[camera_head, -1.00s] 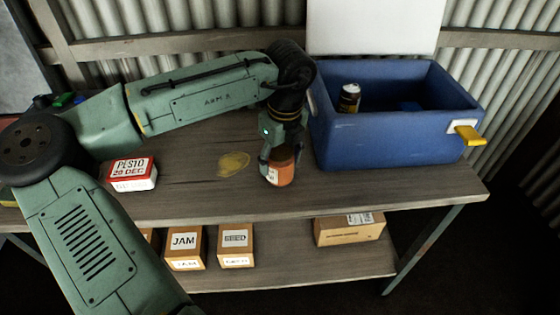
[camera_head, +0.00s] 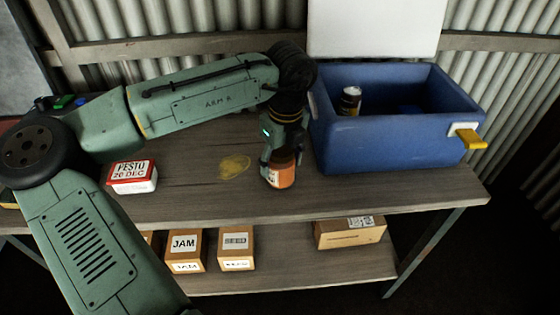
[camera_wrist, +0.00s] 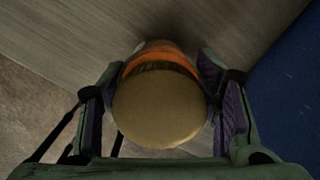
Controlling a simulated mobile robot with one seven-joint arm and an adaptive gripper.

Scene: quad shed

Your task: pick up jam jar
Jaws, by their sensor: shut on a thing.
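The jam jar (camera_head: 282,176) is a small jar with orange contents, a pale label and a lid, near the front edge of the bench left of the blue bin. My gripper (camera_head: 278,160) is shut on it from above. In the wrist view the jar's round tan lid (camera_wrist: 160,108) and orange side (camera_wrist: 162,58) show between the two fingers of my gripper (camera_wrist: 163,105), one on each side. I cannot tell whether the jar's base touches the bench. Part of the jar is hidden behind the fingers.
A pesto box (camera_head: 133,177) and yellow stain (camera_head: 235,166) are left on the bench (camera_head: 210,200). Cardboard boxes (camera_head: 184,250) sit on the lower shelf.

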